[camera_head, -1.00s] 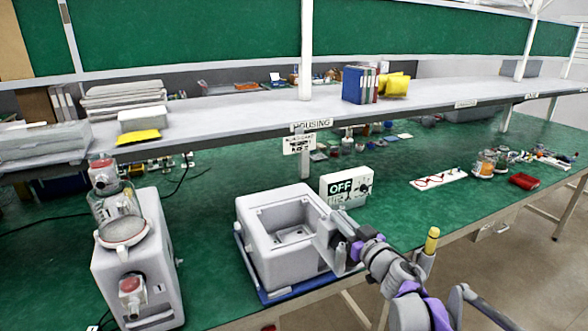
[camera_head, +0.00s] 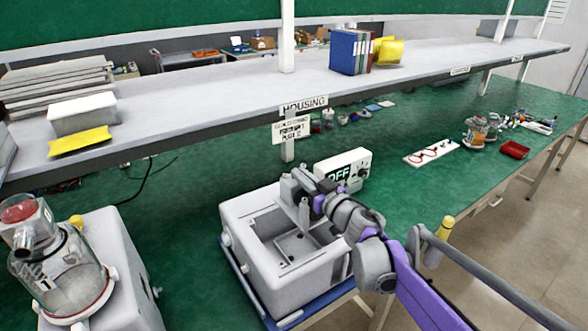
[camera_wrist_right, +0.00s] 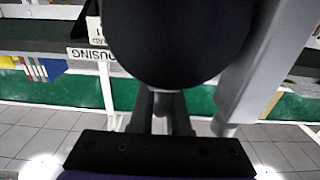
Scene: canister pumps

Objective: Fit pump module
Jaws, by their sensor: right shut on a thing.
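The open-topped light-grey housing (camera_head: 235,222) sits on a blue mat (camera_head: 292,318) at the bench front. Its square cavity faces up, with a recessed floor inside. My right gripper (camera_head: 312,198) is over the back part of the housing, shut on a grey part, apparently the pump module (camera_head: 290,187). A narrow grey piece hangs down over the cavity; I cannot tell if it touches. In the right wrist view, a large black round face of the held part (camera_wrist_right: 180,40) fills the top middle, above the gripper fingers (camera_wrist_right: 160,110). My left gripper is not in view.
A control box marked OFF (camera_head: 343,168) stands just behind the housing. A canister unit with a glass jar (camera_head: 62,275) stands at left.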

